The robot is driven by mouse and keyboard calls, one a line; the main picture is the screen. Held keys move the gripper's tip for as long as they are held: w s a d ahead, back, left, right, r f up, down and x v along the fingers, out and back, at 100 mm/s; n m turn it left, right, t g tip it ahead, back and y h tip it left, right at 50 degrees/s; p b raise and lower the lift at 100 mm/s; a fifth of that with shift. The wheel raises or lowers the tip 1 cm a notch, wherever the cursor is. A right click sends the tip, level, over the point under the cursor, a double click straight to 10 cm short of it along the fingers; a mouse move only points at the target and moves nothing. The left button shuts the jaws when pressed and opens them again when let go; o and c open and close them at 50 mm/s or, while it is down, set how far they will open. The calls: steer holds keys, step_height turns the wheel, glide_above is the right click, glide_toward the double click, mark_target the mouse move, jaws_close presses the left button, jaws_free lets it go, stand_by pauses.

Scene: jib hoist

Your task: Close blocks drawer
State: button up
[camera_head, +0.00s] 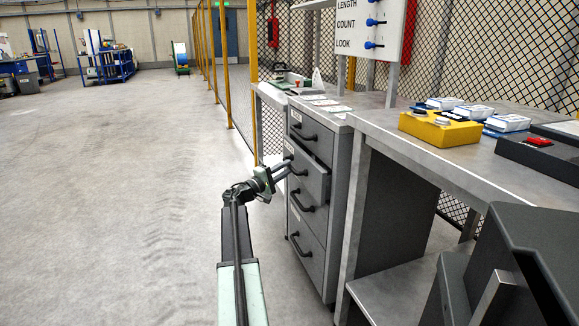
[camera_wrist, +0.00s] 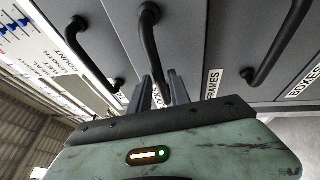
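A grey drawer cabinet (camera_head: 322,262) stands left of the workbench. Its second drawer from the top (camera_head: 311,180) sticks out toward the aisle; the other drawers look shut. My gripper (camera_head: 285,169) is at this drawer's front. In the wrist view my gripper (camera_wrist: 160,92) has the dark bar handle (camera_wrist: 150,40) of that drawer between its two fingers, which look closed on it. The drawer's label is too small or hidden to read, so I cannot confirm that it says blocks.
The workbench (camera_head: 390,128) at right carries a yellow box (camera_head: 440,129) and several white-and-blue packs. A sign board (camera_head: 371,28) rises behind the cabinet. A mesh fence with yellow posts (camera_head: 252,75) runs behind. The concrete floor (camera_head: 110,180) at left is clear.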

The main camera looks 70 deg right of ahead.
steer(key=x, duration=0.2)
steer(key=shift+s+d, duration=0.1)
steer(key=shift+d, duration=0.15)
jaws_close()
steer(key=shift+a, duration=0.1)
stand_by(1.0)
